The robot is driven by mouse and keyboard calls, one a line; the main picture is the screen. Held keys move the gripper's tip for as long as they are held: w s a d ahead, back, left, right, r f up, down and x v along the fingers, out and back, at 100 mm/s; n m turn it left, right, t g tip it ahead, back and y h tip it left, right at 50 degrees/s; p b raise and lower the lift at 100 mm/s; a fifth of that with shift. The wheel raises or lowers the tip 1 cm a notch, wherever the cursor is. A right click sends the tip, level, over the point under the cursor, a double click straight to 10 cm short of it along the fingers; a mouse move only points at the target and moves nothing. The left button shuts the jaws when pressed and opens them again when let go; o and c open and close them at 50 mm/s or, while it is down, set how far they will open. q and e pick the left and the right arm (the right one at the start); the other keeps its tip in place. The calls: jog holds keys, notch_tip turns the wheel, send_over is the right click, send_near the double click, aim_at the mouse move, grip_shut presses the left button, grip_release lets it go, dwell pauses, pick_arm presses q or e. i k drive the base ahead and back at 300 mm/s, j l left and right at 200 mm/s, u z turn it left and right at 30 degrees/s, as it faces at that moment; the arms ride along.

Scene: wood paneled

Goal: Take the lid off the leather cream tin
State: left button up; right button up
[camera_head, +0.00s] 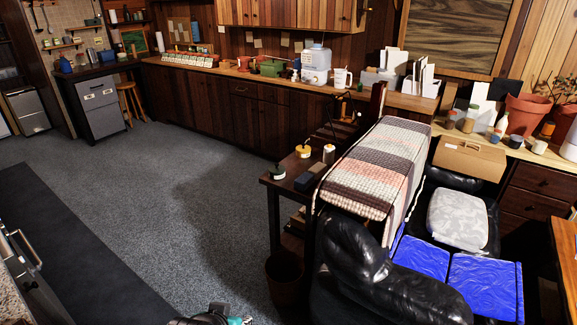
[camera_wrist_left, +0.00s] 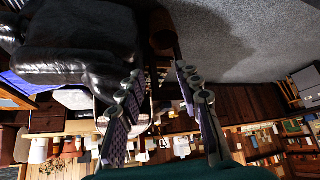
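A small round dark container with a pale top (camera_head: 279,172) stands at the near left corner of the dark side table (camera_head: 272,184); it may be the leather cream tin, but it is too small to be sure. A yellow-topped item (camera_head: 303,151) and a white-and-orange jar (camera_head: 328,154) stand farther back on that table. My left gripper (camera_wrist_left: 158,74) shows in the left wrist view with its fingers apart and nothing between them. A bit of my own arm shows at the bottom edge of the head view. My right gripper is not in view.
Dark blue boxes (camera_head: 308,179) lie on the side table. A black leather armchair (camera_head: 375,280) and a striped blanket (camera_head: 375,170) stand close on its right. A bin (camera_head: 284,278) sits below its front. The grey carpet (camera_head: 190,200) to the left is clear.

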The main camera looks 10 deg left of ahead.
aim_at(276, 168)
jog(key=i+j+z, duration=0.4)
jog(key=j, duration=0.2)
jog(key=i+j+z, duration=0.45)
jog(key=j, duration=0.3)
jog(key=i+j+z, duration=0.1)
jog(key=j+z, duration=0.3)
jog(key=j, duration=0.35)
jog(key=i+j+z, duration=0.1)
jog(key=j+z, duration=0.3)
jog(key=j, duration=0.5)
jog(key=j+z, duration=0.45)
jog(key=j, duration=0.4)
jog(key=k+j+z, duration=0.25)
jog(key=j+z, duration=0.15)
jog(key=j, duration=0.4)
